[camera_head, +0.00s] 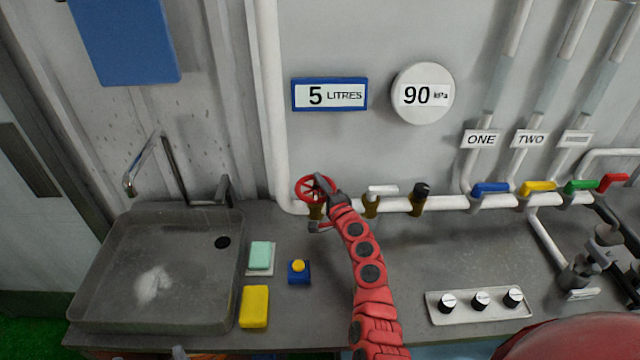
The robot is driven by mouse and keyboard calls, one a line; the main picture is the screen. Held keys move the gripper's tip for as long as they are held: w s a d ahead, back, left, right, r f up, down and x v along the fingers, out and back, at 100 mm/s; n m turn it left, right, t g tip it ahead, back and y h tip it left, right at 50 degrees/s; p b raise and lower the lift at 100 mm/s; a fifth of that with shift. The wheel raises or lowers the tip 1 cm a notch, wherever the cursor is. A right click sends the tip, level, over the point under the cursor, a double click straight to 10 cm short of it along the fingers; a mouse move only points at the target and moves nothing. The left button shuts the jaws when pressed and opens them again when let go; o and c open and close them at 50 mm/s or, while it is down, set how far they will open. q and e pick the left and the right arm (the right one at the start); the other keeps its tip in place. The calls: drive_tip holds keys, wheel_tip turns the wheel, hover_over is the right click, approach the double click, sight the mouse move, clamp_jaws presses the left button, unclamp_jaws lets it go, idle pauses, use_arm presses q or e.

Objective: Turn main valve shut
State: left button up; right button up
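The main valve seems to be the red handwheel (313,189) on a brass body at the left end of the white horizontal pipe.
A grey sink (160,270) with a tap is at left. A yellow sponge (254,307), green soap (260,255) and blue button box (299,272) lie beside it. Coloured lever valves (490,189) line the pipe at right. A knob panel (480,303) sits at front right.

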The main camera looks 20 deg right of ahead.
sight(323, 192)
clamp_jaws()
